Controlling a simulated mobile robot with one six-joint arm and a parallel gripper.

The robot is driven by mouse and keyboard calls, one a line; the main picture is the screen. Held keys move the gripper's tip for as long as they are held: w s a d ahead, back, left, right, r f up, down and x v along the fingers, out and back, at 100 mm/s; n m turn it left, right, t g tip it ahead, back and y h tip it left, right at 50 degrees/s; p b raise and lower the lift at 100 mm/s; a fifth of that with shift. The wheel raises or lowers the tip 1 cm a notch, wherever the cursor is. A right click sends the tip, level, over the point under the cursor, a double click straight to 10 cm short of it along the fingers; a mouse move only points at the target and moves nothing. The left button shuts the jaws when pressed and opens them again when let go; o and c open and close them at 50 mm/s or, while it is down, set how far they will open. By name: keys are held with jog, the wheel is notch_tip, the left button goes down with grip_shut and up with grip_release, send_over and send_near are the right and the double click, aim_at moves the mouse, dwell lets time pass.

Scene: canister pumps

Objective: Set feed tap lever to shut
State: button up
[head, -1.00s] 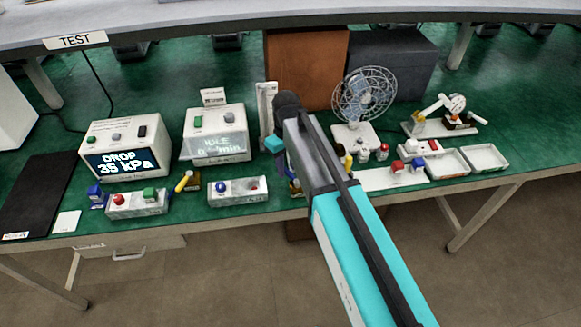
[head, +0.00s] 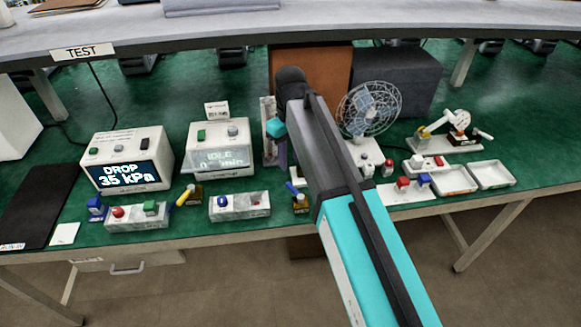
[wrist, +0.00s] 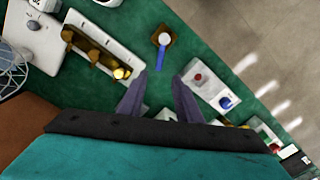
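A small brass tap (head: 300,205) with a blue lever (head: 292,188) stands near the bench's front edge, left of my arm; the lever points up and left. In the wrist view this tap (wrist: 168,35) appears beyond my fingertips, its blue lever (wrist: 156,62) pointing down towards the gap between them. A second brass tap (head: 193,197) has a yellow lever (head: 183,200). I cannot tell from any label which is the feed tap. My gripper (wrist: 160,75) is open and empty.
A white panel with brass fittings (wrist: 105,38) lies left of my fingers in the wrist view; a switch box (wrist: 212,90) lies right. Pump boxes (head: 128,160) stand left. A fan (head: 368,110) and trays (head: 492,175) stand right.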

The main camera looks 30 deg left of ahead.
jog(key=shift+r, duration=1.6)
